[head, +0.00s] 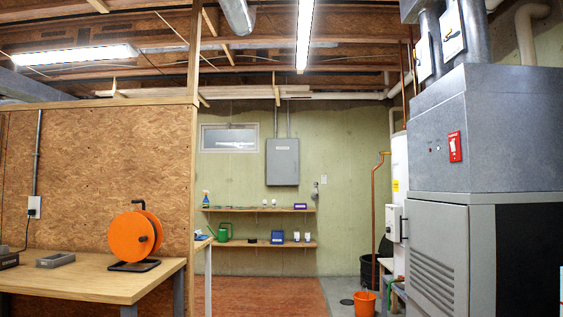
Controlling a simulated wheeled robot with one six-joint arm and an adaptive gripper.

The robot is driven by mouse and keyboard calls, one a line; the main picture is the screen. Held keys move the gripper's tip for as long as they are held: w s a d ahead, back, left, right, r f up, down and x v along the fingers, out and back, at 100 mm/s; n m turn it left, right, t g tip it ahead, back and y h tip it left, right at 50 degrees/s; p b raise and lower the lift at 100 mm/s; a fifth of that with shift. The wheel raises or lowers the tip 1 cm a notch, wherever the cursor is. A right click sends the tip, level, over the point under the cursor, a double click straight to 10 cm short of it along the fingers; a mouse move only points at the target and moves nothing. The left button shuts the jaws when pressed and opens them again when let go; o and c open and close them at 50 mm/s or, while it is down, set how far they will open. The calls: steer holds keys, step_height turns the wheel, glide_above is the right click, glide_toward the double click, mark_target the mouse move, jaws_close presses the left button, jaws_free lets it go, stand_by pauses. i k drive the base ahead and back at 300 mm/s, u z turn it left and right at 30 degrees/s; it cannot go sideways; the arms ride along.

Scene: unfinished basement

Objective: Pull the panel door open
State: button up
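A grey wall panel box (282,170) with a flat door hangs on the green back wall, above the shelves. Its door looks closed, and two conduits rise from its top. A large grey cabinet (437,235) stands close on the right, with a louvred front door and a dark upright handle (404,228) at its left edge. That door also looks closed. I cannot tell from the picture which of the two doors is the panel door. My gripper is not in view.
A wooden workbench (95,278) with an orange cable reel (136,237) stands at the left, by a chipboard wall (100,170). Two shelves (260,244) with small items line the back wall. An orange bucket (364,303) stands near the cabinet. The reddish floor (265,297) ahead is clear.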

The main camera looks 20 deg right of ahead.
mark_target(283, 155)
steer(key=z, duration=0.1)
steer(key=i, duration=0.7)
steer(key=z, duration=0.45)
steer(key=i, duration=1.85)
steer(key=z, duration=0.45)
steer(key=i, duration=3.7)
steer(key=u, duration=0.5)
steer(key=i, duration=1.8)
steer(key=u, duration=0.4)
